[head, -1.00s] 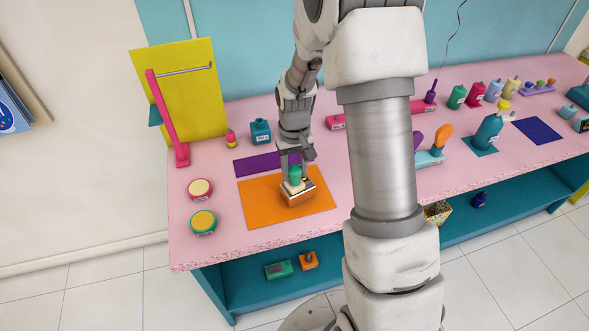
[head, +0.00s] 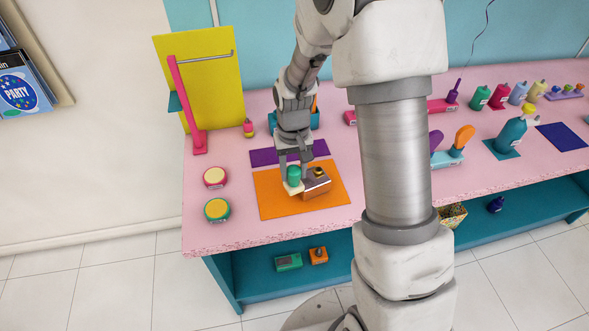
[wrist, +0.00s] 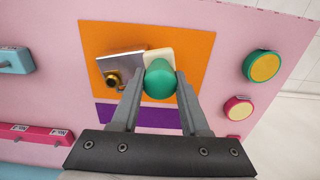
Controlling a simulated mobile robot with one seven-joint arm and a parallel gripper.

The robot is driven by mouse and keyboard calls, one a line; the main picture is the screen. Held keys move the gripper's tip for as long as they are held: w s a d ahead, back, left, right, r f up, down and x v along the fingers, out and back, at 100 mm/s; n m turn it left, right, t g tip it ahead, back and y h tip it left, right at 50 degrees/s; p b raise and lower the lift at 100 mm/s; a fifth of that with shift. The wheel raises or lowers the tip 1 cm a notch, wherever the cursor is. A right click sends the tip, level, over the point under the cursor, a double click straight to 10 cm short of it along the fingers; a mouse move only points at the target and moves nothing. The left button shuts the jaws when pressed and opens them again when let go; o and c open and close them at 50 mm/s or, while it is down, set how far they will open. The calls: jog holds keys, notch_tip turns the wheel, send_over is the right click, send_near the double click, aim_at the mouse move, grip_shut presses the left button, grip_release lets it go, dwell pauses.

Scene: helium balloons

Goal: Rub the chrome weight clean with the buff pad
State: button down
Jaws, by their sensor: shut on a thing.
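My gripper (head: 294,175) is shut on the green handle (wrist: 160,80) of the buff pad, whose cream block (head: 292,191) points down at the orange mat. The chrome weight (head: 318,184) is a shiny block with a brass knob on top, resting on the orange mat (head: 280,211) just right of the pad. In the wrist view the weight (wrist: 108,64) is left of the cream block (wrist: 157,54), their edges very close. I cannot tell whether they touch. The pad's underside is hidden.
Two round tins, one pink (head: 216,177) and one green (head: 217,210), sit left of the mat. A purple mat (head: 262,157) lies behind. A pink stand (head: 186,110) is at back left. Several bottles stand on the right. The pink tabletop (head: 230,240) is clear in front.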

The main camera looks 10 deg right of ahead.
jog(key=shift+w+d, duration=0.25)
jog(key=shift+d, duration=0.55)
jog(key=shift+w+d, duration=0.3)
jog(key=shift+d, duration=0.5)
jog(key=shift+w+d, duration=0.25)
jog(key=shift+d, duration=0.55)
jog(key=shift+f, duration=0.1)
jog(key=shift+s+a, duration=0.25)
jog(key=shift+a, duration=0.55)
jog(key=shift+s+a, duration=0.3)
jog(key=shift+a, duration=0.5)
jog(key=shift+s+a, duration=0.25)
jog(key=shift+a, duration=0.55)
jog(key=shift+b, duration=0.3)
